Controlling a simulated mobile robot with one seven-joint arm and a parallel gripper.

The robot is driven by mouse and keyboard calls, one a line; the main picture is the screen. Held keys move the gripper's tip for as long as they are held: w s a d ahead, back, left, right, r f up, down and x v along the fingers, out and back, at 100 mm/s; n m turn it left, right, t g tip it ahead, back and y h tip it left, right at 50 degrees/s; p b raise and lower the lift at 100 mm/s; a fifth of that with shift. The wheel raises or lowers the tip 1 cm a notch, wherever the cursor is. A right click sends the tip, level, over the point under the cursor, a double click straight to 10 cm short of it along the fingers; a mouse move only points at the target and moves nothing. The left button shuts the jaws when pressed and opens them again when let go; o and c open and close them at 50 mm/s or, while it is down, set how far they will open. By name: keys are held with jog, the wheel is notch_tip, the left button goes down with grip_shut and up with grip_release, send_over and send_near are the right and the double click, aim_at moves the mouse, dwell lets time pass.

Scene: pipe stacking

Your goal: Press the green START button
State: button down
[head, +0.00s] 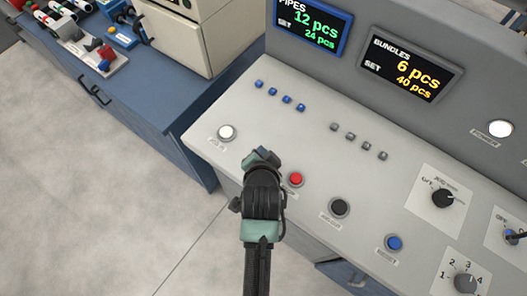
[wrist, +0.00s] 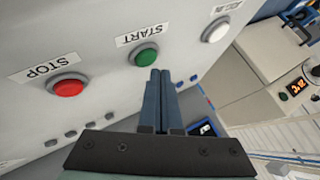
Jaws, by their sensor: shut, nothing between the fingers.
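The green START button (wrist: 147,54) sits on the grey panel in the wrist view, between the red STOP button (wrist: 68,87) and a white button (wrist: 215,31). My gripper (wrist: 160,72) is shut with nothing in it, and its blue fingertips lie just beside and below the green button in the picture. I cannot tell how far they are from the panel. In the head view my gripper (head: 262,154) is over the panel between the white button (head: 226,132) and the red button (head: 296,179); it hides the green button there.
The control panel (head: 240,103) also carries a black button (head: 339,207), a blue button (head: 394,243) and rotary knobs (head: 443,197). Displays above read PIPES (head: 312,22) and BUNDLES (head: 410,67). A blue workbench (head: 150,90) stands at the left. Open floor (head: 80,200) lies at lower left.

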notch_tip(320, 180, up, 5)
jog(key=p, duration=0.5)
jog(key=shift+r, duration=0.1)
dwell(0.4)
dwell(0.4)
